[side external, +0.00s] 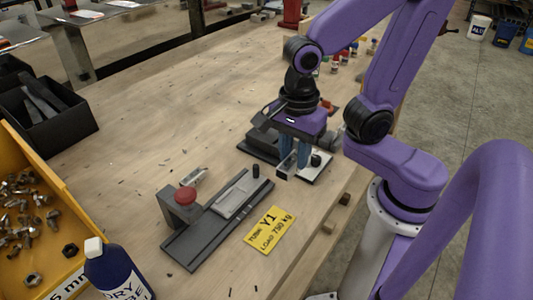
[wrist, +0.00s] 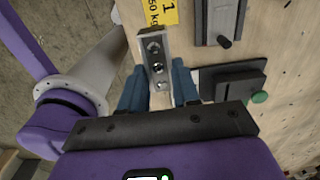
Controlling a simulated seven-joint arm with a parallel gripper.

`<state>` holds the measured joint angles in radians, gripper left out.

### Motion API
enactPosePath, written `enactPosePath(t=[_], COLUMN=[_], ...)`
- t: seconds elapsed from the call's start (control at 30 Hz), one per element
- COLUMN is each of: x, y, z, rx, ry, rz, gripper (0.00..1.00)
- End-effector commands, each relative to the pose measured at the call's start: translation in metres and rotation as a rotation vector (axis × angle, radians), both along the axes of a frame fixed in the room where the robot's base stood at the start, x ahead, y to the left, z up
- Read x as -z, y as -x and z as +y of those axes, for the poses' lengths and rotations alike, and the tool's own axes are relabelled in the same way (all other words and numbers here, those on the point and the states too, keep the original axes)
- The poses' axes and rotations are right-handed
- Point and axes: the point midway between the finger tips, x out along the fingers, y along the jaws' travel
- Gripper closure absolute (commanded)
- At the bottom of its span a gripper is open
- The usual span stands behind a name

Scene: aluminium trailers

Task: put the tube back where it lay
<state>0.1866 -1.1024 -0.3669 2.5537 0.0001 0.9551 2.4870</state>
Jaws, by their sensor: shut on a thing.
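My gripper (wrist: 158,88) points down near the right edge of the bench, and its blue fingers also show in the side view (side external: 294,155). The fingers are closed on either side of a pale metal piece, apparently the tube (wrist: 154,50), with several round features along its upper face. In the side view a light metal surface (side external: 321,169) shows at the fingertips, low over the bench, with a black knob (side external: 316,159) beside the fingers. I cannot tell whether the tube touches the bench. Its part behind the fingers is hidden.
A dark railed fixture (side external: 202,243) with a red knob (side external: 185,195) stands left of my gripper. A yellow label (side external: 269,229) lies beside it. A black block with a green button (wrist: 259,97) is close to the fingers. A yellow bin (side external: 62,262) and bottle (side external: 112,272) stand farther left.

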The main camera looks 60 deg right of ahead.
Motion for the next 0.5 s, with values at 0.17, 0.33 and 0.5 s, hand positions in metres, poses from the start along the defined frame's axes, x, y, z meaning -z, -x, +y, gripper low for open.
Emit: enactPosePath(t=[0.17,0.33,0.5], x=[0.002,0.006,0.011], y=[-0.024,-0.061,-0.093], z=[-0.005,-0.019,-0.041], rx=[0.011,0.013,0.010], ry=[0.002,0.002,0.000], rz=[0.001,0.003,0.002], gripper=[1.00,1.00,1.00])
